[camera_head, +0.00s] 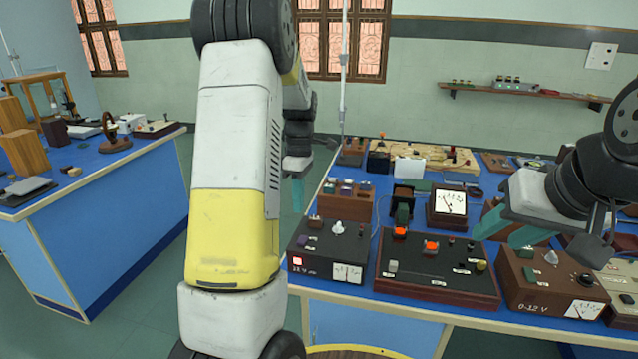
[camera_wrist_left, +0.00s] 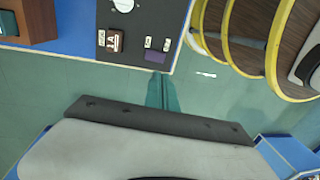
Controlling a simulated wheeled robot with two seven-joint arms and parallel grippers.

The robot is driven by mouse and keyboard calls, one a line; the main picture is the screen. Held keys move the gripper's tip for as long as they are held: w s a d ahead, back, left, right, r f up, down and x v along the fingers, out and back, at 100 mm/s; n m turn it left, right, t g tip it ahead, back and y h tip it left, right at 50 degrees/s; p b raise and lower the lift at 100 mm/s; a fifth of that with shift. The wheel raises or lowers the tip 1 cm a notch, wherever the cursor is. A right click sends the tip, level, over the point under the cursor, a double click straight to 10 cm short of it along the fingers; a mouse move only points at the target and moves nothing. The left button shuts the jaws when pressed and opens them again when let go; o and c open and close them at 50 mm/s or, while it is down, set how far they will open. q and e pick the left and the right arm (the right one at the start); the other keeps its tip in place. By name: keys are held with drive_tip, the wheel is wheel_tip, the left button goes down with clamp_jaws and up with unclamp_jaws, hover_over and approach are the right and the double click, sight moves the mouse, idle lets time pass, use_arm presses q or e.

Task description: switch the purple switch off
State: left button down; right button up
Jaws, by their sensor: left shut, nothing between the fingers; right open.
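A small purple piece (camera_wrist_left: 156,57), which looks like the purple switch, sits near the corner of a dark panel (camera_wrist_left: 142,25) in the left wrist view, beside small white labels. Its on or off position cannot be told. My left gripper (camera_head: 298,196) hangs at the left end of the right bench, shut and empty. Its teal fingertips (camera_wrist_left: 161,92) are together just below the purple piece in the wrist view, with no clear contact. My right gripper (camera_head: 510,230) is open and empty over the right part of the bench.
The blue bench (camera_head: 375,225) is crowded with a black metered box (camera_head: 330,246), a black panel with red buttons (camera_head: 437,268) and a brown 0-12 V box (camera_head: 552,285). A second bench (camera_head: 95,180) stands left. Open floor lies between them.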

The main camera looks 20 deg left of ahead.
use_arm(q)
wheel_tip(320, 180, up, 5)
hover_over(302, 241)
drive_tip(key=w, duration=0.2)
drive_tip(key=shift+a+f, duration=0.1)
drive_tip(key=shift+a, duration=0.3)
drive_tip(key=shift+w+d, duration=0.15)
drive_tip(key=shift+d, duration=0.15)
drive_tip(key=f, duration=0.4)
drive_tip(key=s+f, duration=0.1)
drive_tip(key=f, duration=0.4)
drive_tip(key=s+f, duration=0.1)
drive_tip(key=f, duration=0.3)
drive_tip(key=shift+f, duration=0.4)
